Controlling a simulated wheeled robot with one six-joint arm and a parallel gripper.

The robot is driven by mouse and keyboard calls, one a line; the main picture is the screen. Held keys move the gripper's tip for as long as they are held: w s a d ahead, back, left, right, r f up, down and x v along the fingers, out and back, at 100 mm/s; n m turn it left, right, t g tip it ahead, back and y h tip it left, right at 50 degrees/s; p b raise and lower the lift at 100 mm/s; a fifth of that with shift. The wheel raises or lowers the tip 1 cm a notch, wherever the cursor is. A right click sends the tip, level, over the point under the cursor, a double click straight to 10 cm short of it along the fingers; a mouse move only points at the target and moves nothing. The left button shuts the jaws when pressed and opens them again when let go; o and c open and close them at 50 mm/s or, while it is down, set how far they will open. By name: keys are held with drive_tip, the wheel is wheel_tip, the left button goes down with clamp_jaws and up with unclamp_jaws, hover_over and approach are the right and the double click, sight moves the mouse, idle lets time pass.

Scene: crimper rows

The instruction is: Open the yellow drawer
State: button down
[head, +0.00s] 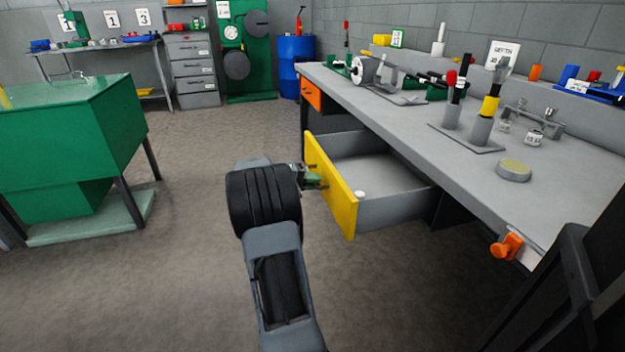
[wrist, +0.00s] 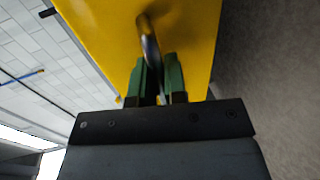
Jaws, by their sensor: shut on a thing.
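The yellow drawer (head: 333,190) under the workbench is pulled well out. Its yellow front stands away from the bench, and its grey inside shows, with a small white round thing (head: 359,194) lying near the front. My gripper (head: 316,179) is at the outer face of the yellow front. In the wrist view, the green fingers of my gripper (wrist: 159,80) are shut on the metal handle (wrist: 149,45) of the yellow front (wrist: 187,40). In the head view the handle is mostly hidden by my gripper.
The grey workbench (head: 420,125) carries several tools and fixtures. An orange drawer (head: 311,94) sits further back, and an orange clamp (head: 507,247) is on the near bench edge. A green cabinet table (head: 75,135) stands at left. The floor (head: 190,240) between is clear.

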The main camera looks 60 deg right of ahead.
drive_tip(key=shift+w+a, duration=0.3)
drive_tip(key=c, duration=1.2)
unclamp_jaws()
drive_tip(key=p+v, duration=0.4)
drive_tip(key=v, duration=1)
drive_tip(key=s+a+r+n+t+y+p, duration=0.3)
drive_tip(key=a+r+t+y+p, duration=0.1)
drive_tip(key=a+r+p, duration=0.6)
drive_tip(key=s+a+r+n+t+y+p, duration=0.2)
drive_tip(key=s+a+r+t+y+p, duration=0.2)
drive_tip(key=a+r+p, duration=0.6)
drive_tip(key=s+a+r+n+t+y+p, duration=0.3)
drive_tip(key=a+r+t+p, duration=0.3)
drive_tip(key=a+r+p, duration=0.4)
drive_tip(key=s+a+p, duration=0.1)
drive_tip(key=a+p, duration=0.1)
drive_tip(key=a, duration=0.2)
drive_tip(key=shift+n+y+p, duration=0.3)
drive_tip(key=shift+y, duration=0.1)
